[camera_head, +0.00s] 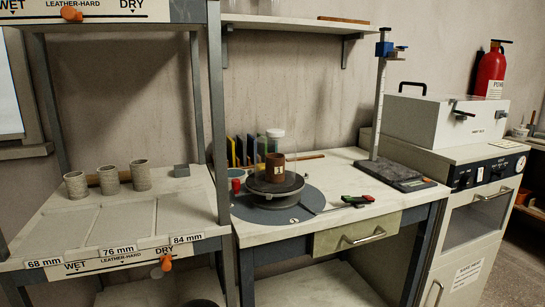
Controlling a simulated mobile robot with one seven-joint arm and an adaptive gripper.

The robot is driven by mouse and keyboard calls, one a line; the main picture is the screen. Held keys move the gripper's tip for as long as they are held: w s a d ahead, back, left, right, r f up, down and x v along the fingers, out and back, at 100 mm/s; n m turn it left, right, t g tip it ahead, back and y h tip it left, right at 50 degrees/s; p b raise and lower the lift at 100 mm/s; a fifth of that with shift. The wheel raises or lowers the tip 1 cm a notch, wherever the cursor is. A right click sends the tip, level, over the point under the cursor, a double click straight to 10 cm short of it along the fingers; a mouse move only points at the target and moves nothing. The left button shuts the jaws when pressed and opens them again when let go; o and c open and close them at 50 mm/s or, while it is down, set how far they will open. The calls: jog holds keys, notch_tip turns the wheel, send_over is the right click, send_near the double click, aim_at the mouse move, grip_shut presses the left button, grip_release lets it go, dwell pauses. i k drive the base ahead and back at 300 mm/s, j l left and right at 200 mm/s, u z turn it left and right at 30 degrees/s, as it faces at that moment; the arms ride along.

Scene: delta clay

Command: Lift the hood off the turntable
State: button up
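A clear cylinder with a whitish top (275,140) shows just above and behind the brown cylinder. I cannot tell whether this is the hood, or whether it stands over the turntable or behind it. A flat blue-grey round plate (310,201) lies under the turntable base. My gripper is not in view.
A height gauge (379,100) stands right of the turntable on a dark slab. A shelf rack with grey pots (138,176) is at left; a white box (440,117) is at right.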

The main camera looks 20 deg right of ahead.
aim_at(275, 152)
jog(key=i+j+z, duration=0.2)
jog(key=j, duration=0.2)
jog(key=i+j+z, duration=0.2)
jog(key=j, duration=0.2)
jog(key=z, duration=1.6)
jog(key=i+j+z, duration=0.15)
jog(key=j, duration=0.2)
jog(key=j+z, duration=0.1)
jog(key=j, duration=0.25)
jog(key=i, duration=0.05)
